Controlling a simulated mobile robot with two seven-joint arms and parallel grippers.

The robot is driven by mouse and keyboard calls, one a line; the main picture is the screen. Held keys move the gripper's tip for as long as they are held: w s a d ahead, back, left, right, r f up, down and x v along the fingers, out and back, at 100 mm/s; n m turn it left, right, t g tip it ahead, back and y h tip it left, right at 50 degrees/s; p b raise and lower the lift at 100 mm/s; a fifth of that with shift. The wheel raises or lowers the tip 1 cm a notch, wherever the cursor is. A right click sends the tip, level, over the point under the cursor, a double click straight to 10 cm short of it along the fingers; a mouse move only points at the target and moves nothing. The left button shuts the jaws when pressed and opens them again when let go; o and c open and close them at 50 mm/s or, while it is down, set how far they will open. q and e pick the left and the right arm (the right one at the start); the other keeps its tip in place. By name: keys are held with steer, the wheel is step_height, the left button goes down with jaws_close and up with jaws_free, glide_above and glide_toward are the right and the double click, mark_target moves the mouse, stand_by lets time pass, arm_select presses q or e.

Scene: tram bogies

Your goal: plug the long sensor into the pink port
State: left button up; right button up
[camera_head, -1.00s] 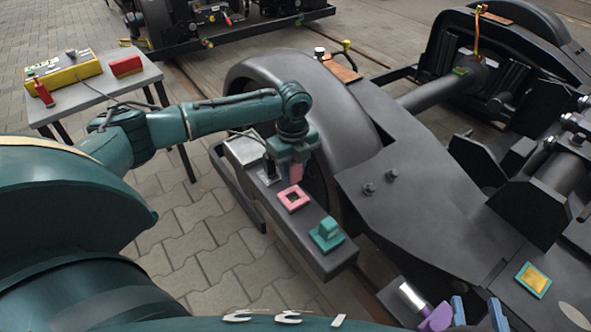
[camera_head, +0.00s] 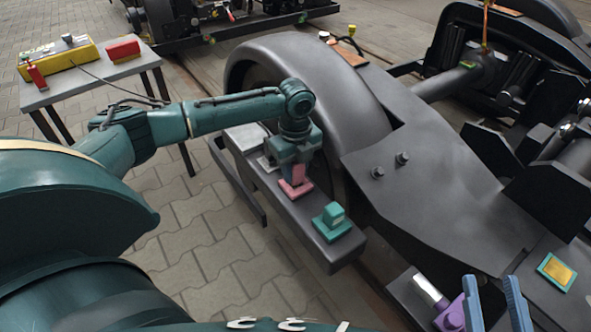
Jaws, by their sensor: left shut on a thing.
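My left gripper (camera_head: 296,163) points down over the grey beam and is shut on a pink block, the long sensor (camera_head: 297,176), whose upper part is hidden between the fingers. The pink port (camera_head: 293,194), a square frame on the beam, lies directly below. The sensor's lower end is at the port; I cannot tell whether it is inside or just above it. My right gripper (camera_head: 495,300) shows two blue fingers at the bottom right, spread apart.
A teal port with a teal plug (camera_head: 332,222) sits nearer on the beam. A purple piece (camera_head: 452,314) and silver cylinder (camera_head: 430,292) are by the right gripper. A yellow-centred teal plate (camera_head: 556,271) lies at right. A wheel cover (camera_head: 290,60) rises behind the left gripper.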

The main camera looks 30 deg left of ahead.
stand_by(0.9)
arm_select(q)
steer(key=shift+p, duration=0.8)
stand_by(0.5)
steer(key=shift+p, duration=0.65)
stand_by(0.6)
steer(key=shift+p, duration=0.65)
steer(key=shift+f, duration=0.55)
